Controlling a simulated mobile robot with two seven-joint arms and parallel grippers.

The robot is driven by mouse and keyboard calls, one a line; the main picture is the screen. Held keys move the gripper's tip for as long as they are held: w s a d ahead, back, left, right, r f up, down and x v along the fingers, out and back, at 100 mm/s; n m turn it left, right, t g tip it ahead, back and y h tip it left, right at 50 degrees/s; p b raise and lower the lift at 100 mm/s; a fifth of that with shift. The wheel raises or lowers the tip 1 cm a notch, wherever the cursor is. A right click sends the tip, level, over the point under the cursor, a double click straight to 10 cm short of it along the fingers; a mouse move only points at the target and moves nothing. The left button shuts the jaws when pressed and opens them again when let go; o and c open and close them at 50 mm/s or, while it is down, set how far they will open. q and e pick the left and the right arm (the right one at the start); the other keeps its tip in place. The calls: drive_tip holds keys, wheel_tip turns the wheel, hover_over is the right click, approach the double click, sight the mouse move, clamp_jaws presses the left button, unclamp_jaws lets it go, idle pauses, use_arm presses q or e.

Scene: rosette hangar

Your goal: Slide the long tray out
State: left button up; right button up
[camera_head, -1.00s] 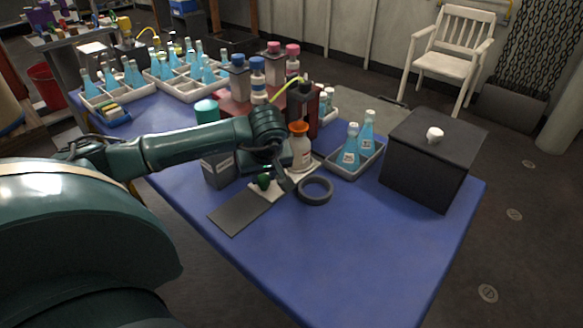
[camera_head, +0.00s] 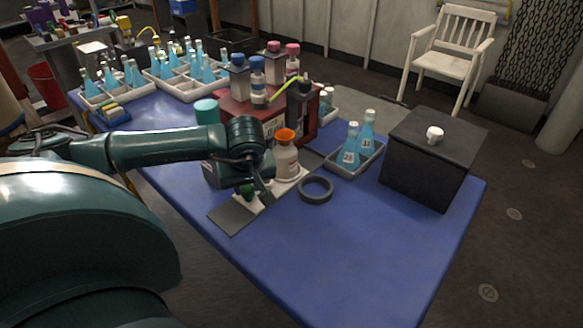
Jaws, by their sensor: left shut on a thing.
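The long tray (camera_head: 291,185) is a narrow, pale strip lying slantwise on the blue table, with a white bottle with an orange cap (camera_head: 286,162) standing upright on it. Its near end, with a green knob (camera_head: 248,190), lies over a dark grey flat plate (camera_head: 229,218). My left gripper (camera_head: 256,192) is at this near end, shut on the tray's green knob; the fingers partly hide the grip. The tray's far end is close to the red box (camera_head: 303,127), and part of it is hidden by the bottle. My right gripper is not in view.
A black ring (camera_head: 316,189) lies close to the tray's right side. A small tray (camera_head: 350,172) with blue flasks and a dark box (camera_head: 427,165) stand farther right. Several bottles stand on the red box. The front of the blue table (camera_head: 350,260) is clear.

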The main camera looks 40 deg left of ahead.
use_arm(q)
drive_tip(key=shift+s+a+b, duration=0.15)
drive_tip(key=shift+s+b, duration=0.2)
drive_tip(key=shift+s, duration=1.45)
drive_tip(key=shift+s+a+b, duration=0.15)
drive_tip(key=shift+s+b, duration=0.15)
drive_tip(key=shift+s, duration=1.45)
drive_tip(key=o, duration=0.7)
drive_tip(key=shift+w, duration=0.1)
drive_tip(key=shift+o, duration=0.2)
wheel_tip(320, 180, up, 7)
drive_tip(key=p, duration=0.4)
